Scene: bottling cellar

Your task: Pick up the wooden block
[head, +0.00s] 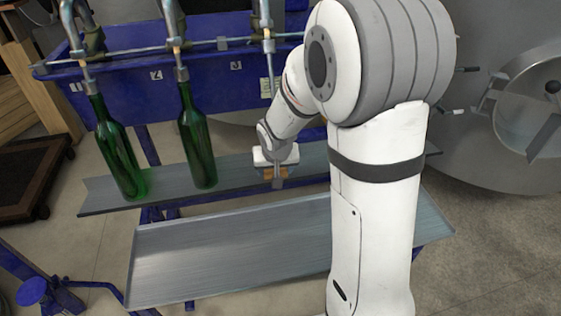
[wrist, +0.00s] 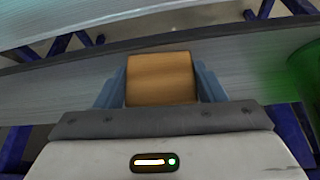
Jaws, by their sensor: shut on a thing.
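The wooden block (wrist: 160,78) is light brown and sits between the two grey-blue fingers of my gripper (wrist: 159,85) in the wrist view. My gripper is shut on it. In the head view, my gripper (head: 277,180) is over the rear metal shelf, and a small part of the block (head: 267,172) shows, mostly hidden by the gripper. I cannot tell whether the block touches the shelf.
Two green bottles (head: 118,150) (head: 197,140) stand left of my gripper on the rear shelf (head: 230,172), under filler spouts. The blue filler tank (head: 140,80) is behind. A lower metal tray (head: 230,250) in front is empty where visible. A steel tank (head: 480,150) stands right.

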